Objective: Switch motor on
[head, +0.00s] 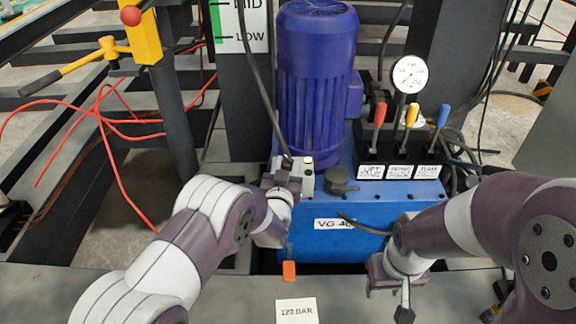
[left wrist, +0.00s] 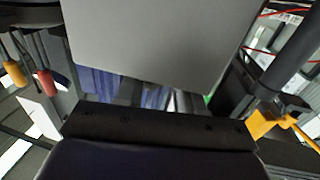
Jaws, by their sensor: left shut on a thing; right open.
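The blue motor (head: 316,85) stands upright on the blue power unit (head: 390,205). A small pale switch box (head: 307,178) with a lit yellowish lamp on top sits at the motor's foot. My left gripper (head: 287,168) is at the left side of this box, shut on a small dark part there. The fingers hide most of that part, and a black cable runs down to it. In the left wrist view a large grey surface covers the middle and the motor shows only in part (left wrist: 105,85). My right gripper (head: 404,300) is open, pointing down in front of the unit.
Red, yellow and blue levers (head: 411,115) stand right of the motor, below a round gauge (head: 410,74). A yellow handle (head: 95,52) is at the upper left, with loose red hoses (head: 105,120) below it. A "120 BAR" card (head: 297,311) lies in front.

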